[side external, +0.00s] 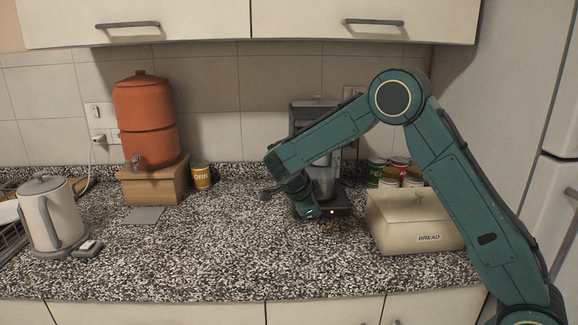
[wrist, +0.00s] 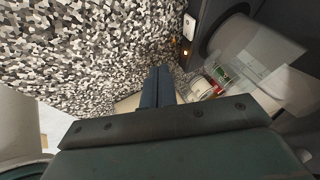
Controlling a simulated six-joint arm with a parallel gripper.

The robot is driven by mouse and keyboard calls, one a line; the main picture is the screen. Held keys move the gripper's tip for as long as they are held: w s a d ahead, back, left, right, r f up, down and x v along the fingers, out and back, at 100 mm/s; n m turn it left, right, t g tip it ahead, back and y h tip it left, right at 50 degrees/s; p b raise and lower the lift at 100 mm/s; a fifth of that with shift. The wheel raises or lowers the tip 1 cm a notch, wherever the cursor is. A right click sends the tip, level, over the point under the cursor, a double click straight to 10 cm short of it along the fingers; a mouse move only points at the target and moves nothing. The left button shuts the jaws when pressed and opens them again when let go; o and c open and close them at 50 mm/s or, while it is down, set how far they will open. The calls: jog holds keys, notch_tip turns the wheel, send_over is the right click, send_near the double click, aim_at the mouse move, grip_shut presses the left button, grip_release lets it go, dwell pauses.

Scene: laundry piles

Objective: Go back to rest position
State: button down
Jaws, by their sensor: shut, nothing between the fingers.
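My gripper (wrist: 158,74) shows in the wrist view with its two dark blue fingers pressed together and nothing between them. The fingers are above the speckled counter, apart from any object I can make out. In the side view my teal arm reaches in from the right, bends at a high elbow, and its wrist hangs in front of the coffee machine (side external: 302,112). The fingertips are hard to make out there. The arm hides part of the machine.
A cream bread box (side external: 415,222) stands right of the wrist, with several cans (side external: 375,172) behind it. A clay water dispenser (side external: 146,118) on a wooden stand, a yellow can (side external: 201,177) and a white kettle (side external: 50,210) are left. The counter's middle (side external: 200,255) is clear.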

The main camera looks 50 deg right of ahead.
jog(key=shift+v, duration=1.3)
jog(key=shift+s+r, duration=0.15)
jog(key=shift+s, duration=0.05)
jog(key=s+a+r+n+t+y, duration=0.3)
jog(key=s+a+r+n+y, duration=0.1)
jog(key=s+r+n, duration=0.9)
jog(key=s+a+n+t+y, duration=0.1)
jog(key=s+a+n, duration=0.2)
jog(key=s+n, duration=0.3)
jog(key=s+a+f+n+t+y, duration=0.1)
jog(key=s+a+n+y, duration=0.1)
jog(key=s+n, duration=0.4)
jog(key=s, duration=0.4)
jog(key=shift+s+a+n, duration=0.4)
